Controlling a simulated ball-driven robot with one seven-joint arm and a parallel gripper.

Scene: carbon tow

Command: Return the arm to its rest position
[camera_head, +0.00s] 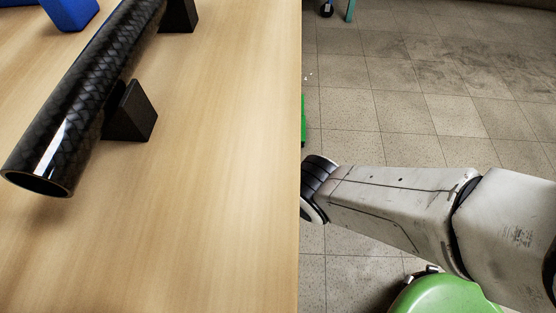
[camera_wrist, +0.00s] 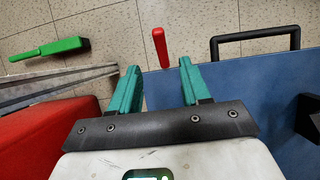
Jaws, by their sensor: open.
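My gripper (camera_wrist: 159,66) shows in the wrist view with its two teal fingers spread apart and nothing between them. It points down over the tiled floor, with a red handle-like thing (camera_wrist: 160,47) beyond the fingertips. In the head view my pale arm (camera_head: 395,205) extends over the floor, to the right of the wooden table and apart from it. My gripper is not visible in that view.
A black carbon tube (camera_head: 85,95) rests on black wedge supports (camera_head: 132,112) on the wooden table (camera_head: 220,190). The wrist view shows a green brush-like thing (camera_wrist: 50,49), a red block (camera_wrist: 40,140) at left and a blue surface (camera_wrist: 255,85) with a black handle (camera_wrist: 255,38) at right.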

